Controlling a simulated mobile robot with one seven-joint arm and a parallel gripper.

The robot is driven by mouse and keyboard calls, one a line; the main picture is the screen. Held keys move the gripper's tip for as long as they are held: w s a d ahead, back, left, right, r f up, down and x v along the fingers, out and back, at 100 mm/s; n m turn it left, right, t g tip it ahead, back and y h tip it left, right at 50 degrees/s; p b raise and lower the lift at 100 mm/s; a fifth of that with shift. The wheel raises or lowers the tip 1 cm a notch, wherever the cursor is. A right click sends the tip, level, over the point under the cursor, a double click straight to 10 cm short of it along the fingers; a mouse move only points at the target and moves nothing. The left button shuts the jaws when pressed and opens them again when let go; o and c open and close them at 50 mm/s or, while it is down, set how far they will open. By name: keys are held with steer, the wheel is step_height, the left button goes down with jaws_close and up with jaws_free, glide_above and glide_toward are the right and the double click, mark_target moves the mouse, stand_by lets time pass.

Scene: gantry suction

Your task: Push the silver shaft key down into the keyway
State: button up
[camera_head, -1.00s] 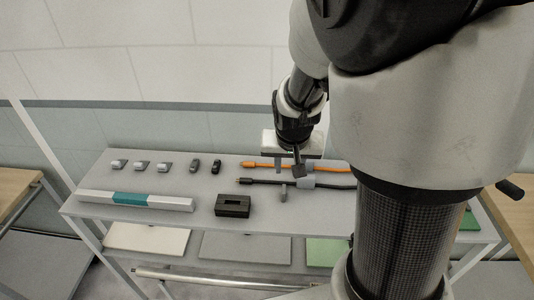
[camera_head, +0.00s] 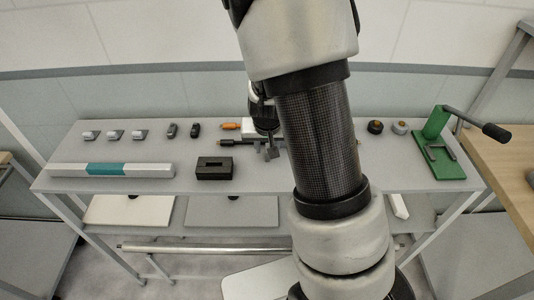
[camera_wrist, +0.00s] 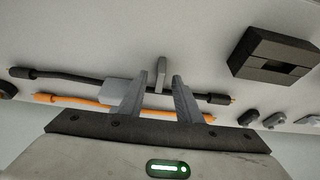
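A small upright grey piece, which looks like the silver shaft key (camera_wrist: 160,73), stands between and just beyond my fingertips in the wrist view. My gripper (camera_wrist: 158,80) is open, with one finger on each side of it and a gap showing. In the head view my gripper (camera_head: 270,152) is low over the grey table, partly behind my arm, and the key cannot be told apart there. The black block with a rectangular slot (camera_head: 202,175), apparently the keyway, sits to its left, near the front edge. The block (camera_wrist: 262,68) is at upper right in the wrist view; its slot looks empty.
An orange cable (camera_wrist: 75,102) and a black cable (camera_wrist: 70,77) with a grey clip (camera_wrist: 118,92) lie close by my fingers. A white and teal bar (camera_head: 65,170) and several small parts are at left. A green press (camera_head: 437,160) with a long handle stands at right.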

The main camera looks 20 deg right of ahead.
steer(key=shift+w+d+f, duration=0.1)
steer(key=shift+w+f, duration=0.1)
steer(key=shift+f, duration=0.3)
jaws_close()
steer(key=shift+r, duration=0.1)
